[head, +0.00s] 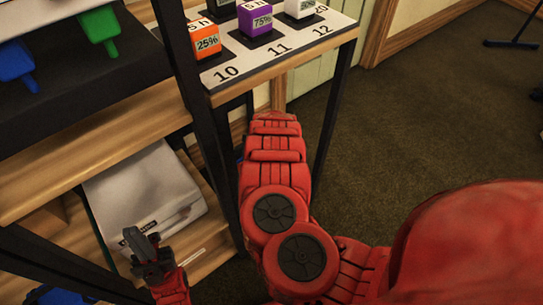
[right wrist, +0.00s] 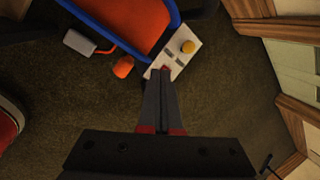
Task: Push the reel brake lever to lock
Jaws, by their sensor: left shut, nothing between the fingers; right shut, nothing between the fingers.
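In the right wrist view a reel with a blue rim (right wrist: 177,14) and orange inside lies at the top. A pale plate (right wrist: 182,54) with a yellow knob (right wrist: 188,47) is beside it. An orange knob (right wrist: 123,67) and a thin orange rod (right wrist: 107,50) show left of the plate. I cannot tell for sure which part is the brake lever. My right gripper (right wrist: 163,74) is shut and empty, its tips overlapping the plate's near end; contact is unclear. In the head view my right arm hides it. My left gripper (head: 147,246) is shut and empty before the lower shelf.
A shelf rack with dark posts (head: 333,105) stands at left and centre. Its numbered top (head: 290,55) bears coloured blocks, including an orange one (head: 207,40). A white packet (head: 140,190) lies on a lower shelf. Carpet at right is mostly free.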

